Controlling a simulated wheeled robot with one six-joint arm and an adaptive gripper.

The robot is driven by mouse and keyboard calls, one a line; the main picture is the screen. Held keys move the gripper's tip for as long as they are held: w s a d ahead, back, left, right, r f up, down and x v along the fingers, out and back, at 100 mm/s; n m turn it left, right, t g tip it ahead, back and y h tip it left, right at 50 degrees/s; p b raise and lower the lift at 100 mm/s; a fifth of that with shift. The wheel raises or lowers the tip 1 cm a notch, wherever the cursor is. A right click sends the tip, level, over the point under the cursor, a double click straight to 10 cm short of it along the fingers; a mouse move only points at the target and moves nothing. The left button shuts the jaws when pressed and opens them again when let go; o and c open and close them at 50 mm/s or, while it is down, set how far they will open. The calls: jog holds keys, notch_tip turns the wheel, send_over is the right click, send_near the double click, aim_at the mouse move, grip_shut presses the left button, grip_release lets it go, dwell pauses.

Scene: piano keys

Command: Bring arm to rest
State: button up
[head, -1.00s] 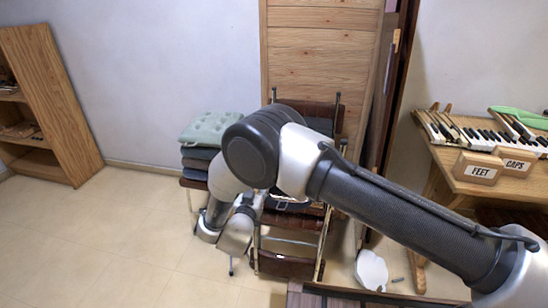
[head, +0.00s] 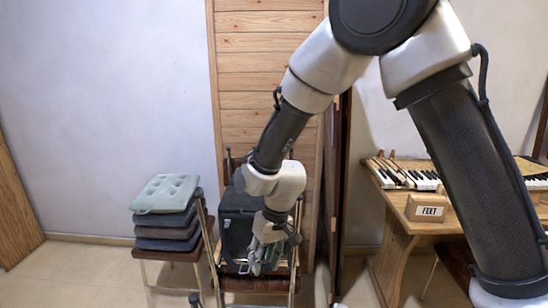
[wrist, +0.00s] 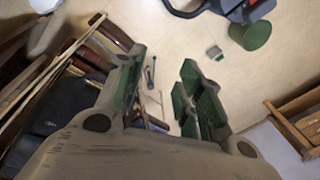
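My gripper (head: 264,262) hangs at the end of my arm, pointing down in front of a folding chair with a black case (head: 238,222) on it. The arm is bent high at the elbow, which reaches the top edge of the head view. In the wrist view, my gripper's two green-padded fingers (wrist: 158,95) stand apart with nothing held between them. The floor shows through the gap.
A chair with stacked cushions (head: 165,208) stands left of my gripper. A wooden table (head: 395,203) with piano keys (head: 405,174) and a FEET box (head: 427,208) is at right, partly behind my arm. A green cylinder (wrist: 257,36) stands on the floor.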

jog(key=s+d+r+m+t, duration=0.1)
jog(key=s+d+r, duration=0.4)
jog(key=d, duration=0.8)
jog(key=s+d+r+m+t+h, duration=0.1)
jog(key=s+d+r, duration=0.4)
jog(key=d+r, duration=0.7)
jog(key=s+d+r+m+t+h, duration=0.1)
jog(key=s+d+r+m, duration=0.3)
jog(key=d+r, duration=0.4)
jog(key=s+d+t, duration=0.1)
jog(key=d, duration=0.5)
jog(key=shift+s+r+t, duration=0.15)
jog(key=shift+r+t, duration=0.1)
jog(key=shift+t, duration=0.05)
